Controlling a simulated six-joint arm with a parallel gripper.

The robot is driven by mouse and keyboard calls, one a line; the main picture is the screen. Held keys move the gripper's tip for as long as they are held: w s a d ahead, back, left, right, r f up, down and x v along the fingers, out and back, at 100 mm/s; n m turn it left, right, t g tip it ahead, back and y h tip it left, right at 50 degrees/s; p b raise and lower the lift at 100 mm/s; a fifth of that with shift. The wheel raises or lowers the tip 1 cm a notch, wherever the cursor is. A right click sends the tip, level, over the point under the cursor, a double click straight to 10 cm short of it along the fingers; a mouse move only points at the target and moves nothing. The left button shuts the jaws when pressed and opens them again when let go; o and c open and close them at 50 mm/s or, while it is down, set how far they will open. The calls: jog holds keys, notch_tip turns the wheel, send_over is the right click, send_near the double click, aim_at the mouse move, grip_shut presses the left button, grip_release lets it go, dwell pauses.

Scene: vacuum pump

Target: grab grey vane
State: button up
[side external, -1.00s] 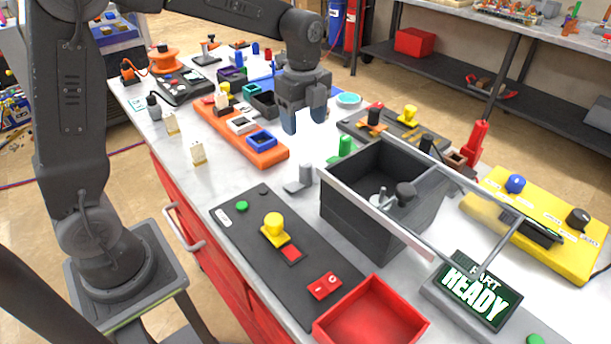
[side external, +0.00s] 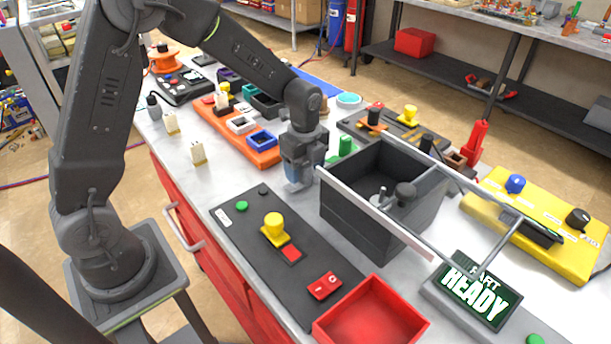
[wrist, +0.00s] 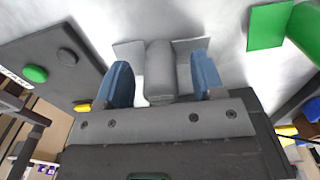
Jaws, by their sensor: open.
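The grey vane (wrist: 160,72) is an upright grey cylinder with flat grey plates at its sides, on the light tabletop. In the wrist view it stands between the two blue fingers of my gripper (wrist: 162,75), with a gap visible on each side. In the side external view my gripper (side external: 299,182) points down low over the table at the vane's place and hides most of it. The jaws are open and not closed on the vane.
A dark open box (side external: 365,225) stands just right of my gripper. A green part (side external: 345,146) is behind it, also visible in the wrist view (wrist: 268,27). A dark panel with a yellow button (side external: 274,224) lies in front. An orange tray (side external: 262,157) is to the left.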

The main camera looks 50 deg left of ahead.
jog(key=c, duration=1)
